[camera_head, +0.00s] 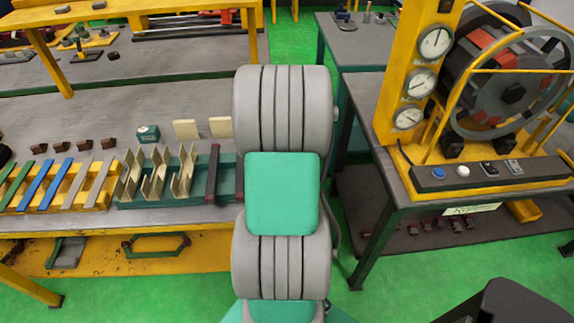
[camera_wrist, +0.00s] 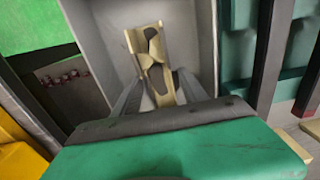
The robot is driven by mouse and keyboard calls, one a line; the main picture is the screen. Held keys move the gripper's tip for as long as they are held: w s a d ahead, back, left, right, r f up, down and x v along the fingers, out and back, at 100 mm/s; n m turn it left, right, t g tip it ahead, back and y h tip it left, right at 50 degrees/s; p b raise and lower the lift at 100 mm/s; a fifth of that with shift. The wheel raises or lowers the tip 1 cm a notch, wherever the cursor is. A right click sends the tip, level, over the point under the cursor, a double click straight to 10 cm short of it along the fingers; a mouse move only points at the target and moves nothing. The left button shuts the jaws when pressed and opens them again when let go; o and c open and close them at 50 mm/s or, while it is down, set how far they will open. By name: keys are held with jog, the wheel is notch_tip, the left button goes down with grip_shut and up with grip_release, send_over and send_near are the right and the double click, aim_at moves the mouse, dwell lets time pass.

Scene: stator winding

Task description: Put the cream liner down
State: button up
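In the wrist view a cream liner (camera_wrist: 152,58), a narrow folded channel with dark patches along it, stands out beyond my gripper (camera_wrist: 158,92). The two grey fingers close in on its near end from both sides, and it appears held between them. A grey surface (camera_wrist: 190,22) lies behind the liner; I cannot tell whether the liner touches it. In the head view my own arm hides the gripper and this liner. Other cream liners (camera_head: 156,178) stand in a row in a teal rack (camera_head: 202,190) on the left bench.
A dark red bar (camera_head: 213,174) lies at the rack's right end and shows in the wrist view (camera_wrist: 269,50). Cream blocks (camera_head: 186,129), coloured strips (camera_head: 63,184) and a small teal box (camera_head: 148,133) are on the bench. A gauge machine (camera_head: 480,90) stands on the right table.

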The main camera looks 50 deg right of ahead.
jog(key=shift+o, duration=0.2)
notch_tip(320, 180, up, 12)
jog(key=b, duration=0.1)
jog(key=w+a+n+t, duration=0.1)
jog(key=w+a+n, duration=0.15)
jog(key=a, duration=0.65)
jog(key=w+a+n, duration=0.2)
jog(key=w+a, duration=0.2)
jog(key=a, duration=0.5)
jog(key=s+a+f+n+t, duration=0.2)
jog(key=a+n, duration=0.3)
jog(key=a, duration=1.3)
jog(key=shift+s+f, duration=0.3)
jog(key=shift+s, duration=0.4)
jog(key=shift+n, duration=0.25)
